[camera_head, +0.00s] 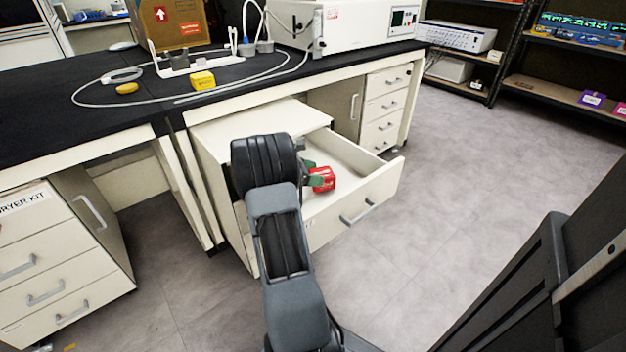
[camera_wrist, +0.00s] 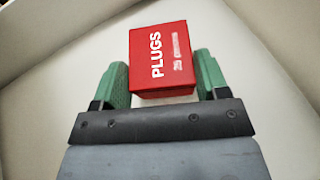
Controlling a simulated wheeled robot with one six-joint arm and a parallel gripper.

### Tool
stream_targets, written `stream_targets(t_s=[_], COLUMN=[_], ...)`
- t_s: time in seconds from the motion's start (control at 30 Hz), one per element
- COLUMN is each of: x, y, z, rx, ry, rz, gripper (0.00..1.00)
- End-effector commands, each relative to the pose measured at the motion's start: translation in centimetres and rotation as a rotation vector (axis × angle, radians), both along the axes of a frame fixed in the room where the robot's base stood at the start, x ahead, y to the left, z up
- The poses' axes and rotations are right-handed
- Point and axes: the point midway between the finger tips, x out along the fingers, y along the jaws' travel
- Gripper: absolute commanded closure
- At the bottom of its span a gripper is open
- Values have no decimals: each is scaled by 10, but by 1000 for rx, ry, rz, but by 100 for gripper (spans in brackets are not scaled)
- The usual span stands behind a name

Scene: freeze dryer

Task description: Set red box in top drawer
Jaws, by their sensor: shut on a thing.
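The red box (camera_head: 322,179) is over the open top drawer (camera_head: 345,207) of the white cabinet in the head view. In the wrist view the red box (camera_wrist: 162,62) shows white lettering "PLUGS" and sits between the two green fingers. My gripper (camera_head: 313,172) is shut on the red box, and it also shows in the wrist view (camera_wrist: 162,84). The pale drawer interior fills the background around the box. I cannot tell whether the box touches the drawer floor. My arm hides part of the drawer and cabinet.
The black bench top (camera_head: 130,92) carries a yellow box (camera_head: 202,81), a yellow oval item (camera_head: 127,88), a looped cable, a cardboard box (camera_head: 168,22) and a white machine (camera_head: 352,24). Shelves (camera_head: 470,60) stand at back right. Grey floor (camera_head: 465,165) is clear right of the drawer.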

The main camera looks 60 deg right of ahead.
Motion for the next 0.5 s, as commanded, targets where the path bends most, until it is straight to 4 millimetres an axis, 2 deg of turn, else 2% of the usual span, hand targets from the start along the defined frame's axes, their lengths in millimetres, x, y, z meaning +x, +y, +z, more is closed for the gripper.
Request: stream_targets(t_s=[0.03,0.1,0.5], x=[0,0,0], y=[0,0,0], z=[-11,-15,-18], rx=[1,-1,-1], ry=[1,-1,-1], rz=[0,1,1], gripper=[57,57,57])
